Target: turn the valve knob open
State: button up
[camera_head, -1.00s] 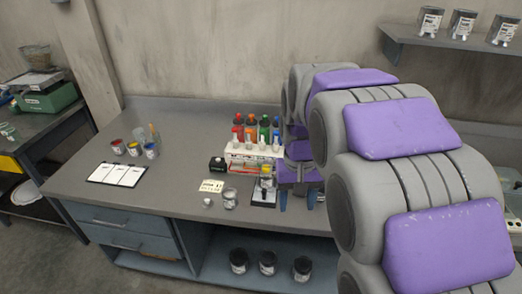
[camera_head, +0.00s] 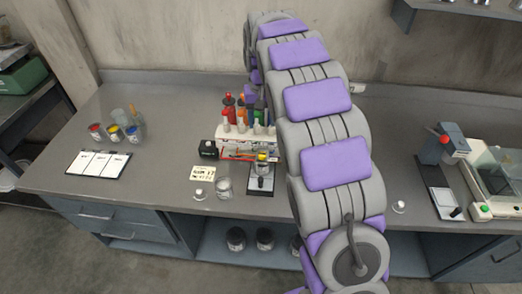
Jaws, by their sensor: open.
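No part is plainly recognisable as the valve knob. A small stand on a dark base (camera_head: 261,180) has a yellow top (camera_head: 262,157) and stands on the bench left of my arm. A blue-grey device (camera_head: 442,150) at the right has a small red knob-like part (camera_head: 444,139). I cannot tell if either is the valve. My arm reaches up and back across the bench. My gripper (camera_head: 250,94) shows only as a small purple part behind the bottles, apart from the stand. It is open; its fingertips are mostly hidden.
A rack (camera_head: 243,139) of red- and green-capped bottles stands beside my arm. A glass jar (camera_head: 224,187), a label card (camera_head: 202,173), paint cups (camera_head: 113,133) and a clipboard (camera_head: 98,163) lie to the left. A glass-sided balance (camera_head: 498,180) stands right. Bare bench (camera_head: 165,170) lies between.

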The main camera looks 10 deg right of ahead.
aim_at(262, 154)
notch_tip(262, 154, down, 15)
jog(key=b, duration=0.3)
jog(key=shift+r, duration=0.15)
jog(key=c, duration=1.1)
jog(key=shift+o, duration=0.2)
